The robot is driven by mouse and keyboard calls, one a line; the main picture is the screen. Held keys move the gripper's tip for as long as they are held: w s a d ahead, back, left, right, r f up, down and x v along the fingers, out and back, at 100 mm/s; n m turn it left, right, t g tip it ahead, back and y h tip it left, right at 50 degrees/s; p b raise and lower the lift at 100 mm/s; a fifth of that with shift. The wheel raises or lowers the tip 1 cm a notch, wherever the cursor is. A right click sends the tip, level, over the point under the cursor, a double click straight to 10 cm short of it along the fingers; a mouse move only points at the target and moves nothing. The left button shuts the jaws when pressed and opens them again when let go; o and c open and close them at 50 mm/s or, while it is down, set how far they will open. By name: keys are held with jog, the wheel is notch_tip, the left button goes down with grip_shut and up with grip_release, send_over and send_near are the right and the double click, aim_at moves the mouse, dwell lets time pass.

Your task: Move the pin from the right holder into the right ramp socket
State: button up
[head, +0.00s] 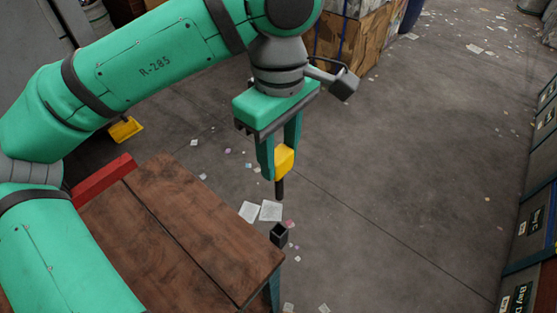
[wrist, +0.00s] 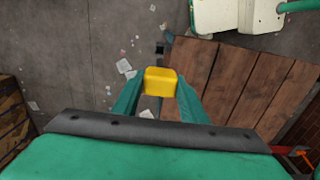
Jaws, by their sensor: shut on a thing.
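The pin (head: 279,188) has a yellow block head and a dark shaft that points down. My gripper (head: 281,160) is shut on the yellow head and holds the pin upright in the air. A dark, square, open-topped socket (head: 280,235) stands at the right edge of the wooden surface, below the pin's tip in the head view, with a gap between them. I cannot tell whether it is the holder or the ramp socket. In the wrist view the yellow head (wrist: 160,82) sits between the fingertips of my gripper (wrist: 160,86) and hides the shaft.
The brown plank surface (head: 180,230) with a red bar (head: 103,180) lies at the lower left. Grey floor with scattered paper is open to the right. Dark bins (head: 535,230) line the right edge. A cardboard box (head: 350,42) stands at the back.

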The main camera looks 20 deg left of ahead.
jog(key=shift+r, duration=2.7)
